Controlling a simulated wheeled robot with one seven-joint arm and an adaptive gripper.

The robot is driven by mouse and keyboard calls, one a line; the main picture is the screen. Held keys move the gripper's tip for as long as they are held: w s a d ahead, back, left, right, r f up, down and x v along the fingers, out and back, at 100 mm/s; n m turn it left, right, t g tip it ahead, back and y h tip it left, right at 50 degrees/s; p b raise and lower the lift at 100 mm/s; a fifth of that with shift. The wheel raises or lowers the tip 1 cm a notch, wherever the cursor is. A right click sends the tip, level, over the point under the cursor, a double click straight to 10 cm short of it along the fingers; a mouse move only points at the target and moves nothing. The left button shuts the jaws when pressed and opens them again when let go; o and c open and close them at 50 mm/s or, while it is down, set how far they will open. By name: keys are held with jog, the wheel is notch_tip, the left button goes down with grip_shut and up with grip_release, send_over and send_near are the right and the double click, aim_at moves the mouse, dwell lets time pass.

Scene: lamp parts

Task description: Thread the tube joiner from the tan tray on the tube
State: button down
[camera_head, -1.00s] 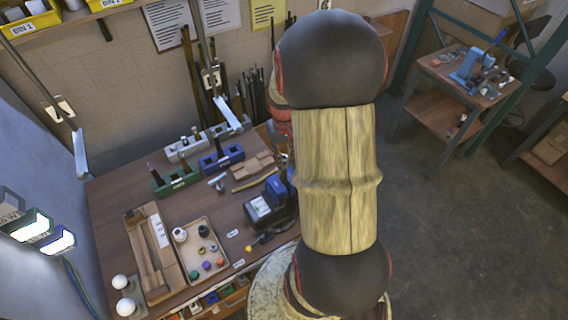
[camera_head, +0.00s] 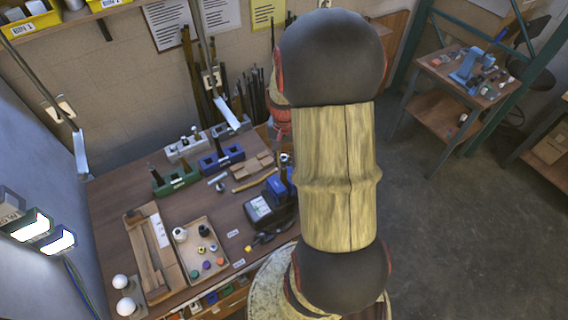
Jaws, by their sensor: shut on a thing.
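The tan tray (camera_head: 187,262) lies on the workbench at lower left and holds a white jar, a dark ring-like part and several small coloured pieces. I cannot tell which piece, if any, is the tube joiner. A blue device (camera_head: 279,187) stands on the bench right of the tray, partly behind my arm. A small pale-topped upright shape (camera_head: 285,160) shows at my arm's edge above it; I cannot tell whether it is the tube. My gripper is hidden behind my large wood-patterned arm link, so its fingers and anything in them do not show.
Green (camera_head: 176,181) and blue (camera_head: 222,158) holders stand at the back of the workbench (camera_head: 120,190). A wooden box (camera_head: 150,262) lies left of the tray. Two white balls on stands are at front left.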

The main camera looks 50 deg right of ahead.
jog(key=m, duration=0.5)
jog(key=shift+s+a+f, duration=0.15)
jog(key=shift+s+f, duration=0.05)
jog(key=shift+f, duration=0.1)
jog(key=shift+m, duration=0.9)
jog(key=m, duration=0.6)
jog(key=shift+m, duration=0.4)
jog(key=shift+m, duration=0.4)
jog(key=c, duration=2.1)
grip_release()
jog(key=shift+m, duration=0.3)
jog(key=o, duration=0.5)
jog(key=shift+w+r, duration=0.1)
jog(key=shift+w, duration=0.05)
